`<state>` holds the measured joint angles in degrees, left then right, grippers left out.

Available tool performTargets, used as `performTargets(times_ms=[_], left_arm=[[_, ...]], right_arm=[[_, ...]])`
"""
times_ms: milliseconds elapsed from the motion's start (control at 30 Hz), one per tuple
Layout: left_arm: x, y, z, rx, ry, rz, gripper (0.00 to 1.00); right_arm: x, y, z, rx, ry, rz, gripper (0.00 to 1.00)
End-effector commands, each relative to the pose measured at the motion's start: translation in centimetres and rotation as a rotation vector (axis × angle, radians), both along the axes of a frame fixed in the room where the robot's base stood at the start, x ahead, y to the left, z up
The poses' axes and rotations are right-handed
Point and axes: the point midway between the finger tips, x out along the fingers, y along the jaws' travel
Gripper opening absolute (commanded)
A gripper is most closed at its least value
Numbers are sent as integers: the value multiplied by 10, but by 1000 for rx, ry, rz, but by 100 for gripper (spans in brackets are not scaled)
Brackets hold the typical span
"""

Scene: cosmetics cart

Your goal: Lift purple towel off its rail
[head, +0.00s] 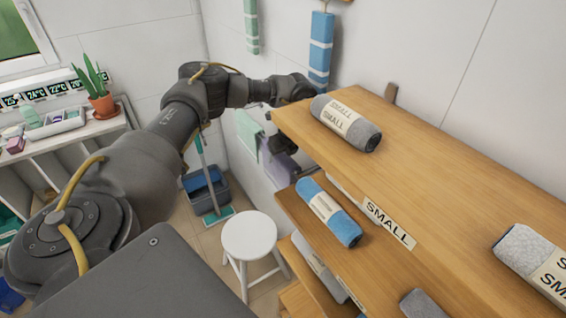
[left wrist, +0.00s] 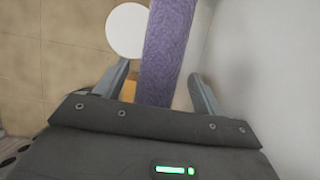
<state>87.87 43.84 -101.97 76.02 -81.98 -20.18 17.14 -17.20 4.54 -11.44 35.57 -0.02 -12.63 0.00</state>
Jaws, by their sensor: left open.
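The purple towel (left wrist: 168,50) runs as a long textured strip down the left wrist view, between the two fingers of my left gripper (left wrist: 158,70). The gripper is open, with one finger on each side of the towel; I see no grip on it. In the head view the purple towel (head: 281,166) hangs low by the wall, beside the wooden shelf, partly covered. My left arm reaches over to it, and the shelf corner hides part of the hand. The rail itself cannot be made out. My right gripper is not in view.
A wooden shelf unit (head: 440,170) with rolled towels stands right of the arm. A pale green towel (head: 250,132) hangs beside the purple one. A white stool (head: 249,236) stands below, and it shows in the left wrist view (left wrist: 127,31). A blue-grey bucket (head: 205,190) is left.

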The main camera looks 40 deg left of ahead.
Motion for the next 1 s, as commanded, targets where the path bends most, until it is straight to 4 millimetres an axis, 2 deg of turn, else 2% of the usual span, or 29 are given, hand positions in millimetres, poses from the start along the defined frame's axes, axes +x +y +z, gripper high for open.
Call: performTargets(times_ms=[33,133,1000], left_arm=[[-1,5,-14,0,-2,4,69],[-2,11,-20,0,-1,8,69],[-2,11,-24,0,0,7,69]], right_arm=[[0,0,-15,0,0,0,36],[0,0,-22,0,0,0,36],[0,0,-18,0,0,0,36]])
